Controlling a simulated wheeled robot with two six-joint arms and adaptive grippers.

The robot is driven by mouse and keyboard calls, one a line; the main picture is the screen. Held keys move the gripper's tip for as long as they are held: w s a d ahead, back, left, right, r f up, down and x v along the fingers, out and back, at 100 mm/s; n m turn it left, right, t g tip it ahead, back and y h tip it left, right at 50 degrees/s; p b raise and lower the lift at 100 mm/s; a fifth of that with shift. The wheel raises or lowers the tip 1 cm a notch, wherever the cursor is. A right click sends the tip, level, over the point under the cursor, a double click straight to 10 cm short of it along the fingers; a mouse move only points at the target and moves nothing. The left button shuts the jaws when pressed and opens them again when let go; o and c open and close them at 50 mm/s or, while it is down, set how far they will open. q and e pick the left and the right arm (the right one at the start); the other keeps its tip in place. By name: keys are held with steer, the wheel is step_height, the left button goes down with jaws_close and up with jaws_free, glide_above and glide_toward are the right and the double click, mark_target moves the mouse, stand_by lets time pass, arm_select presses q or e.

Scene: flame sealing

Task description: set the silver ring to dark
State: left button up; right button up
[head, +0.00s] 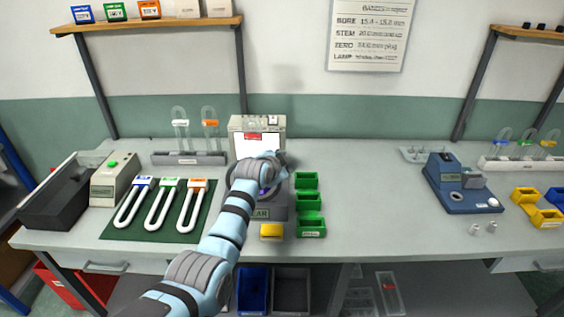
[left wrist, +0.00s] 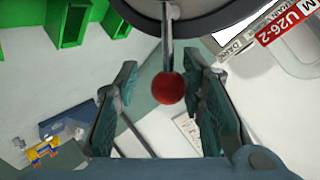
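The tester in the head view has a light upright housing (head: 241,124) with a white screen on a dark base (head: 279,213). A grey ring (head: 231,190) shows on it, mostly hidden behind my left arm. In the left wrist view the grey ring (left wrist: 205,22) crosses the top, and a thin metal lever (left wrist: 168,45) with a red ball knob (left wrist: 168,88) extends from it. My left gripper (left wrist: 165,110) is open, its fingers on either side of the knob with visible gaps. A small label reading about "DARK" (left wrist: 232,50) is near the ring. My right gripper is not seen.
A green mat (head: 118,231) with white U-tubes lies left; a tube rack (head: 188,159) stands behind.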

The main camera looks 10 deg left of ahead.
arm_select(q)
steer(key=shift+o, duration=0.4)
steer(key=shift+w+r, duration=0.1)
steer(key=shift+r, duration=0.05)
steer(key=shift+a+r, duration=0.1)
steer(key=v, duration=1.2)
steer(key=shift+f, duration=0.25)
steer(key=shift+f, duration=0.1)
